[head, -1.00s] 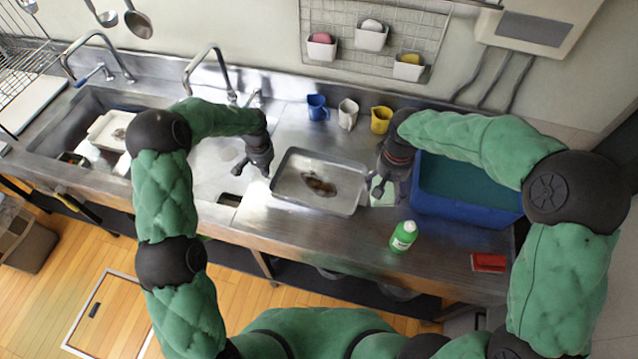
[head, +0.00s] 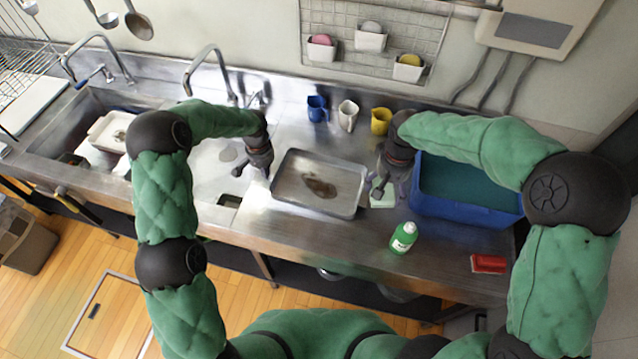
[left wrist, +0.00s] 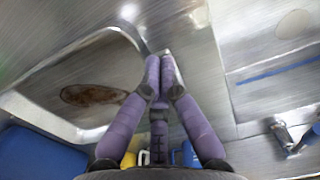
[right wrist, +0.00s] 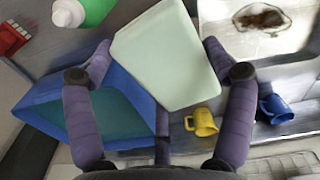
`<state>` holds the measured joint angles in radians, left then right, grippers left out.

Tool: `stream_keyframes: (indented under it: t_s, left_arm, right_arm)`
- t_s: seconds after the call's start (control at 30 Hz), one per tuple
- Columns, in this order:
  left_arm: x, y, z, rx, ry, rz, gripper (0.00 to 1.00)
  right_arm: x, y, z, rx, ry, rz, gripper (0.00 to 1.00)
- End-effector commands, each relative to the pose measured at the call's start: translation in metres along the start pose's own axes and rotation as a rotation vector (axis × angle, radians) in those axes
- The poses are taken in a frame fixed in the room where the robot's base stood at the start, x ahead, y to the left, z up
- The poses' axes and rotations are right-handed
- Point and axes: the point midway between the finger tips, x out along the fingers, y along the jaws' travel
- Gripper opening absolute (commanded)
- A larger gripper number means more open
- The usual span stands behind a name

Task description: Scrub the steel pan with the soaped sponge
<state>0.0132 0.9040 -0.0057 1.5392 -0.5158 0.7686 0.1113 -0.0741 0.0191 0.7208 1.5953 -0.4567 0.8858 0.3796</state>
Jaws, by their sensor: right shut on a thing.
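The steel pan (head: 284,200) is a shallow rectangular tray on the counter, with a brown stain on its floor. The stain also shows in the left wrist view, where the pan's rim (left wrist: 75,38) is at the left. My left gripper (head: 266,172) is at the pan's left side; its fingertips (left wrist: 162,72) are together beside the rim, and I cannot tell whether they touch it. My right gripper (head: 375,190) is just right of the pan, shut on the pale green sponge (right wrist: 168,62). The sponge also shows in the head view (head: 384,199), outside the pan.
A blue tub (head: 440,207) stands right of my right gripper. A green bottle (head: 403,238) and a red brush-like block (head: 488,263) are near the front edge. Blue (head: 317,108), white (head: 348,114) and yellow (head: 380,121) cups stand behind. Sinks are at the left.

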Motion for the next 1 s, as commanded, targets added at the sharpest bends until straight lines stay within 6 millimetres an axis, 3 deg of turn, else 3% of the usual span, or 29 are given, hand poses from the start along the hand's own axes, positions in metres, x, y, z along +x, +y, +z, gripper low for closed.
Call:
stream_keyframes:
  t_s: [1.0]
  left_arm:
    - [0.012,0.0,0.0,0.0,0.0,0.0,0.0]
  right_arm:
    - [0.009,0.0,0.0,0.0,0.0,0.0,0.57]
